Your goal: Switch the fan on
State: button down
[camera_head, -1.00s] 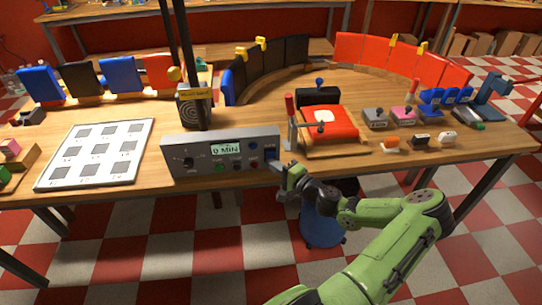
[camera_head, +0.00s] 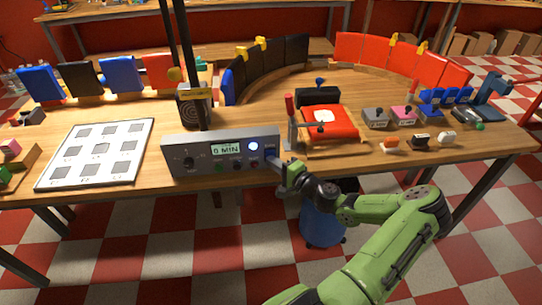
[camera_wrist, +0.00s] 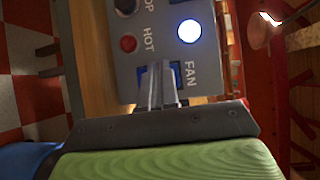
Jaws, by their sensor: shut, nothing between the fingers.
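The grey control box (camera_head: 222,150) stands at the table's front edge, with a display reading "0 MIN", a knob and several buttons. In the wrist view, the blue fan switch (camera_wrist: 158,76) sits beside the label "FAN" on the box's panel (camera_wrist: 208,77). A round lamp (camera_wrist: 189,31) near it glows bright white-blue; it also shows lit in the head view (camera_head: 253,146). My gripper (camera_wrist: 160,82) is shut and empty, its fingertips at the fan switch and partly hiding it. A ducted rotor (camera_head: 194,108) stands behind the box.
A red-handled clamp (camera_head: 290,120) and a red pad (camera_head: 330,124) stand to the right of the box. A white board (camera_head: 95,153) lies to the left.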

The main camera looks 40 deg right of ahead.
jog(key=shift+s+a+f+b, duration=0.35)
jog(key=shift+s+a+f, duration=0.1)
jog(key=shift+s, duration=0.25)
jog(key=s, duration=0.1)
jog(key=s+a+f+b, duration=0.2)
jog(key=shift+s+a, duration=0.25)
jog(key=shift+s, duration=0.15)
dwell(0.4)
